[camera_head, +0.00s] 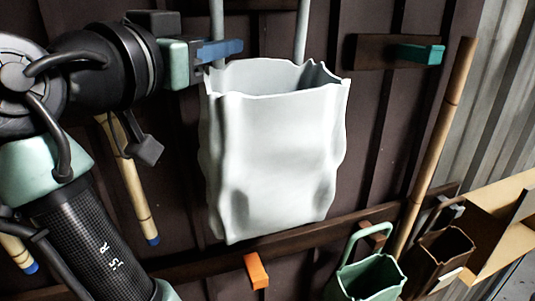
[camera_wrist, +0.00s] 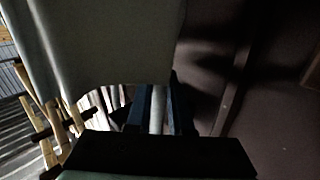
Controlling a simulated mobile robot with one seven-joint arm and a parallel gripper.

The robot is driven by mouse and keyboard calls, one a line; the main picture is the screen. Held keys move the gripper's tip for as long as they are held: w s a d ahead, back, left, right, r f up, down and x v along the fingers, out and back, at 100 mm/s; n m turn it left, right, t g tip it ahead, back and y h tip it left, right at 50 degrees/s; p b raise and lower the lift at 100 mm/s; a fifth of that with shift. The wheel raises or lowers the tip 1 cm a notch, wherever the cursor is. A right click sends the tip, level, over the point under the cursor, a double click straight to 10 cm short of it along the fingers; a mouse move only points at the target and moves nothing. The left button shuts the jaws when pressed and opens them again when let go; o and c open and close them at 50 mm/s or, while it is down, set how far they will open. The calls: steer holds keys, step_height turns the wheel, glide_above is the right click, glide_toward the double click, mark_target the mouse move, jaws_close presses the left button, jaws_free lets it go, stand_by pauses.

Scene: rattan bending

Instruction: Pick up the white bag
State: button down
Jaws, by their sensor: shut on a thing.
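The white bag (camera_head: 275,150) hangs upright and open at the top in the head view, in front of a dark panelled wall. Its two strap parts run up out of the picture, so their upper end is hidden. My gripper (camera_head: 221,50) comes in from the left, just above the bag's left rim. Its blue fingers are shut on the left strap. In the wrist view, the pale strap (camera_wrist: 157,110) lies between the dark fingers of my gripper (camera_wrist: 156,108). The bag's body (camera_wrist: 100,40) fills the upper left there.
A teal peg (camera_head: 420,53) sticks out at upper right, and an orange peg (camera_head: 257,271) below the bag. A green bag (camera_head: 370,280) and a brown bag (camera_head: 440,262) hang at lower right. A bamboo pole (camera_head: 437,140) stands at right, near a cardboard box (camera_head: 500,210).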

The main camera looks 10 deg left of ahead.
steer(key=shift+s+d+r, duration=0.2)
steer(key=shift+r, duration=0.15)
steer(key=s+d+r+p, duration=0.4)
steer(key=s+d+r, duration=0.3)
steer(key=s+d, duration=0.2)
steer(key=shift+s+r, duration=0.2)
steer(key=shift+s, duration=0.35)
